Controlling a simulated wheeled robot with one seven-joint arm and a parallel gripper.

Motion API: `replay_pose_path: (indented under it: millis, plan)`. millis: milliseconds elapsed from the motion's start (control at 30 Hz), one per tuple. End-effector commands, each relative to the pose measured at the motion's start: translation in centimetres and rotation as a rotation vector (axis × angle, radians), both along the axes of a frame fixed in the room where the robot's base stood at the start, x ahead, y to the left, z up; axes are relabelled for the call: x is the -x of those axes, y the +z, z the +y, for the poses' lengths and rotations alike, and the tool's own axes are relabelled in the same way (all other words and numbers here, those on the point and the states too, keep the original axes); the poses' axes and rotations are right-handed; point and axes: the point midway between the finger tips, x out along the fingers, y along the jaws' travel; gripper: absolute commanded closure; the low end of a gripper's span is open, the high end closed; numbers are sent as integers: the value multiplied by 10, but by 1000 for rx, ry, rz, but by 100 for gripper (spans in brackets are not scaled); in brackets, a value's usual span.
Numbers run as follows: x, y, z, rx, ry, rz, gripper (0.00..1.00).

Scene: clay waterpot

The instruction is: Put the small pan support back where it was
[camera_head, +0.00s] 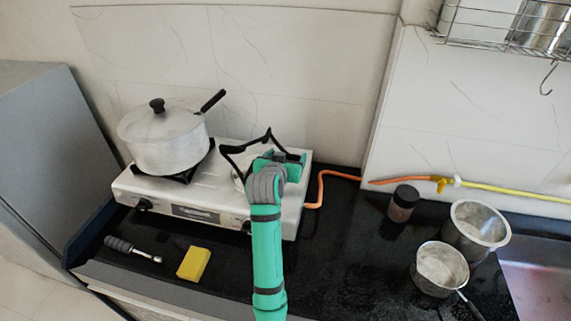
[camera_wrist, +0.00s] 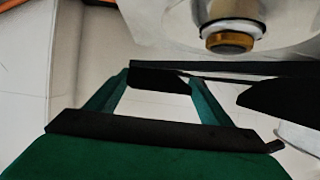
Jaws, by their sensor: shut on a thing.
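The small pan support (camera_head: 236,150) is a black frame with upturned prongs, tilted at the right side of the stove in the head view. My gripper (camera_head: 285,158) is shut on one part of it. In the wrist view the fingertips (camera_wrist: 160,82) close on a black piece, and a black bar of the support (camera_wrist: 225,68) runs to the right. The right burner (camera_wrist: 230,35), with a brass-coloured cap, shows beyond the bar in the wrist view. My gripper and arm hide most of this burner in the head view. I cannot tell whether the support touches the stove.
The white stove (camera_head: 190,211) carries a lidded pot (camera_head: 170,143) on its left burner. A yellow sponge (camera_head: 193,263) and a grey-handled tool (camera_head: 130,248) lie in front. An orange hose (camera_head: 322,190), a dark jar (camera_head: 403,203) and metal pans (camera_head: 480,225) are at the right.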

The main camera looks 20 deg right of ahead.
Motion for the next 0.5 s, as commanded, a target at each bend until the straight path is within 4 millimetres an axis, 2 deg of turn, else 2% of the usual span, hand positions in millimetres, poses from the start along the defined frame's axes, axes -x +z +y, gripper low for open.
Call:
replay_pose_path:
  millis: [100, 200, 500]
  plan:
    - [1, -17, 0, 0, -1, 1, 66]
    - [1, -26, 0, 0, 0, -1, 66]
    - [1, -28, -1, 0, -2, -2, 66]
